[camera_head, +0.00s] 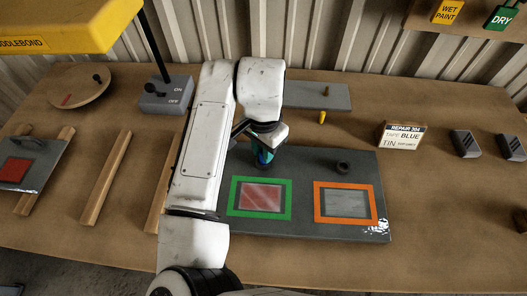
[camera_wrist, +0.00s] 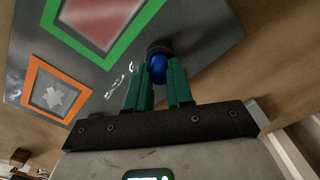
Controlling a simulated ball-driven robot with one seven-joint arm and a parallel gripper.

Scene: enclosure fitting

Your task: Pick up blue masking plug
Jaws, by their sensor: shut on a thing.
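The blue masking plug (camera_wrist: 159,70) is between the teal fingers of my gripper (camera_wrist: 158,82) in the wrist view. The fingers are shut on it. A dark ring shows at the plug's far end, against the grey panel (camera_wrist: 75,60); I cannot tell whether the plug is seated or clear of it. In the head view my gripper (camera_head: 264,156) points down at the upper left part of the grey panel (camera_head: 300,228), and the plug is mostly hidden by it. The panel carries a green frame around a red window (camera_head: 261,198) and an orange frame around a grey window (camera_head: 346,203).
A dark ring (camera_head: 343,166) stands on the panel at right. Wooden strips (camera_head: 106,178), a switch box (camera_head: 166,98) and a yellow lamp (camera_head: 70,25) are left.

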